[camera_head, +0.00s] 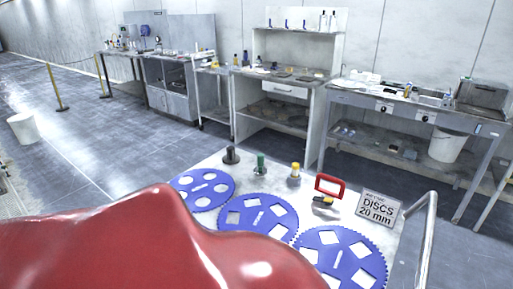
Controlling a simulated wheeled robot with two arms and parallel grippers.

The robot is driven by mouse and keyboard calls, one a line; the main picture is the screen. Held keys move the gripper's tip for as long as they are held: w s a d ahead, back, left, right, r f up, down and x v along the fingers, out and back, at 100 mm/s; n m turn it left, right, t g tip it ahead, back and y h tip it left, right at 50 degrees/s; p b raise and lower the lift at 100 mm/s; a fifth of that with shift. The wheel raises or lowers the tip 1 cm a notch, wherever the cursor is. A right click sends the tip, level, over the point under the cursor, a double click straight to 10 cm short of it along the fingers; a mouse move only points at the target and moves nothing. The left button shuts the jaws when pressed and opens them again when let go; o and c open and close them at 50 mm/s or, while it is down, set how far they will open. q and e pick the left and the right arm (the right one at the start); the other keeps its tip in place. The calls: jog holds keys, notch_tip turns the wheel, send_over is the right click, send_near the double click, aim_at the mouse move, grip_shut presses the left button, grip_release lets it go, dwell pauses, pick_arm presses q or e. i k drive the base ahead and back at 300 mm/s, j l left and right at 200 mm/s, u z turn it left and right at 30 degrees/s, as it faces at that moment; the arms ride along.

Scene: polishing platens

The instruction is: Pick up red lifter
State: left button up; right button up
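The red lifter (330,185) shows as an upright red loop handle at the back edge of the white cart top (267,170), left of the "DISCS 20 mm" sign. A small black and yellow item (323,202) is right in front of it; whether they are joined is hard to tell. Neither of my grippers is in view. A large, smooth red surface fills the lower left and hides part of the cart.
A grey bottle (231,156), a green one (261,166) and a yellow-capped one (295,172) stand along the cart's back. The sign (378,208) and a metal rail (428,240) are at its right.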

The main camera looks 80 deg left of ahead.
aim_at(325, 192)
jog(key=l+u, duration=0.1)
jog(key=u, duration=0.35)
jog(key=k+l+u, duration=0.1)
jog(key=u, duration=0.8)
jog(key=k+l+u, duration=0.1)
jog(key=u, duration=0.35)
jog(key=i+j, duration=0.3)
jog(key=j, duration=0.2)
